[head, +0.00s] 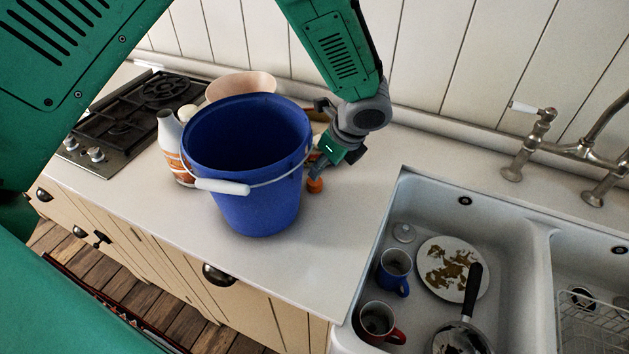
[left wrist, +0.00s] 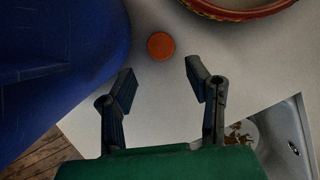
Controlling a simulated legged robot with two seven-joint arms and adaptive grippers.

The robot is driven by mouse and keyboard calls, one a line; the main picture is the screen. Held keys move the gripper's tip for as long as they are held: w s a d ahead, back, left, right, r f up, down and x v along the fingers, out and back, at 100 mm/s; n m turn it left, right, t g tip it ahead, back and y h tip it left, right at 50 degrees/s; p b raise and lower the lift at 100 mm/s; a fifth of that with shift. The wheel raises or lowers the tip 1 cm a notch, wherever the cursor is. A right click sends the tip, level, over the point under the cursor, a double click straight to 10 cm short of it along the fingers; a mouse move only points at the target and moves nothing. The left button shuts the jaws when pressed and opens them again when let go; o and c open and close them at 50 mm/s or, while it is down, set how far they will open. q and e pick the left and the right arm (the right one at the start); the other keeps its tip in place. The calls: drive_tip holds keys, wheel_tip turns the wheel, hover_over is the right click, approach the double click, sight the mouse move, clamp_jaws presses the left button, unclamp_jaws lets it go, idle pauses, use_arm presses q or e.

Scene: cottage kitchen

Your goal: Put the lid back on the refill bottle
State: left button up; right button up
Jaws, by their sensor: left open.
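The refill bottle (head: 171,150), white with an orange label, stands upright on the counter at the left of the blue bucket. The bucket hides part of it. A small round orange lid (head: 315,186) lies on the counter just right of the bucket. My left gripper (head: 317,167) is over the counter close above the lid, and the bucket rim partly covers it. In the left wrist view the orange lid (left wrist: 161,46) shows beyond the gap between the open, empty fingers (left wrist: 161,80). My right gripper is not in view.
The blue bucket (head: 248,190) stands close beside the lid and gripper, its handle toward the front. A pinkish bowl (head: 240,84) is behind it, and a gas hob (head: 125,115) is at the left. A sink (head: 420,200) with dishes is at the right. The front counter is clear.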

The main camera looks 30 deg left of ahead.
sight(318, 184)
use_arm(q)
drive_tip(key=shift+w+a+f, duration=0.1)
drive_tip(key=shift+f, duration=0.5)
drive_tip(key=shift+w+a+f, duration=0.1)
drive_tip(key=shift+f, duration=0.45)
drive_tip(key=shift+a+f, duration=0.1)
drive_tip(key=shift+a, duration=0.45)
drive_tip(key=shift+a+f, duration=0.15)
drive_tip(key=x, duration=0.1)
drive_tip(key=p+x, duration=0.1)
drive_tip(key=x, duration=0.2)
drive_tip(key=shift+w+d+f, duration=0.1)
drive_tip(key=shift+d, duration=0.25)
drive_tip(key=shift+f, duration=0.25)
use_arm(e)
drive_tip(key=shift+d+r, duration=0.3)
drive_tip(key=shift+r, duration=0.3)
use_arm(q)
drive_tip(key=shift+a, duration=0.15)
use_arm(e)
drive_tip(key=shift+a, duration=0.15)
use_arm(q)
drive_tip(key=shift+a, duration=0.2)
drive_tip(key=c, duration=0.5)
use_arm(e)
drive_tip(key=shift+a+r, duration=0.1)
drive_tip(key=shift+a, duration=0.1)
